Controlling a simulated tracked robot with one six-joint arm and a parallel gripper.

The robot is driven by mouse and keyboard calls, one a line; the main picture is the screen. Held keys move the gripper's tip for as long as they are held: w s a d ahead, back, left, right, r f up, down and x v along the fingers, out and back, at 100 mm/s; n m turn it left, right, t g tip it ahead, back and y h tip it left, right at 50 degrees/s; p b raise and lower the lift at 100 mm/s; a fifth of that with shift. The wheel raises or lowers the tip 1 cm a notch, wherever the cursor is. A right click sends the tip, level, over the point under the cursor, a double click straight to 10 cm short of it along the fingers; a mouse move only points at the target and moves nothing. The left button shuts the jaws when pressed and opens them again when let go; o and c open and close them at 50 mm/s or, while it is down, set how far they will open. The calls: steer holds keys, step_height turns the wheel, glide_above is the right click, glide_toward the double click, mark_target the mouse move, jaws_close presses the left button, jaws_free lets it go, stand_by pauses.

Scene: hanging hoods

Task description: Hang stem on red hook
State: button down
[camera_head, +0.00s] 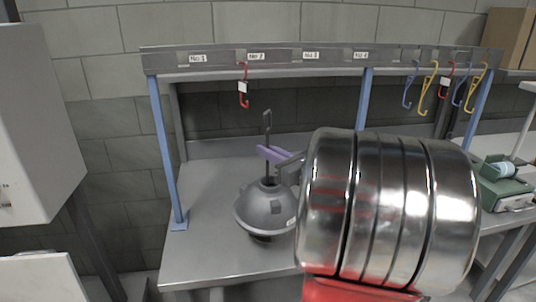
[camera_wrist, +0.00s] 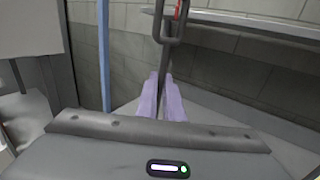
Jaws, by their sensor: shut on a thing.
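A grey hood (camera_head: 268,208) with a dark upright stem (camera_head: 267,128) is over the metal workbench in the head view. The stem ends in a loop at its top. My gripper (camera_head: 275,155) has purple fingers and is shut on the stem above the dome. The red hook (camera_head: 243,88) hangs from the rail under a label, above and a little left of the stem's top. In the wrist view the fingers (camera_wrist: 161,98) close around the stem (camera_wrist: 164,60), and its loop overlaps the red hook (camera_wrist: 182,8) in the picture; contact cannot be told.
The labelled rail (camera_head: 225,60) runs above the workbench (camera_head: 195,245) on blue posts (camera_head: 165,150). Several coloured hooks (camera_head: 428,88) hang at its right end. A green case (camera_head: 503,185) stands at the right. A white cabinet (camera_head: 35,120) is at the left. My arm hides the bench's right middle.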

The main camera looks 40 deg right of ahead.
steer(key=w+d, duration=0.1)
steer(key=w, duration=0.5)
stand_by(0.7)
steer(key=shift+w+d+r, duration=0.1)
steer(key=shift+w+r, duration=0.1)
steer(key=shift+r, duration=0.3)
steer(key=shift+w+d+r, duration=0.1)
steer(key=shift+w+r, duration=0.05)
steer(key=shift+r, duration=0.35)
stand_by(0.9)
steer(key=shift+w+d, duration=0.2)
steer(key=shift+w, duration=1.1)
steer(key=shift+w+d, duration=0.2)
steer(key=shift+w, duration=1.1)
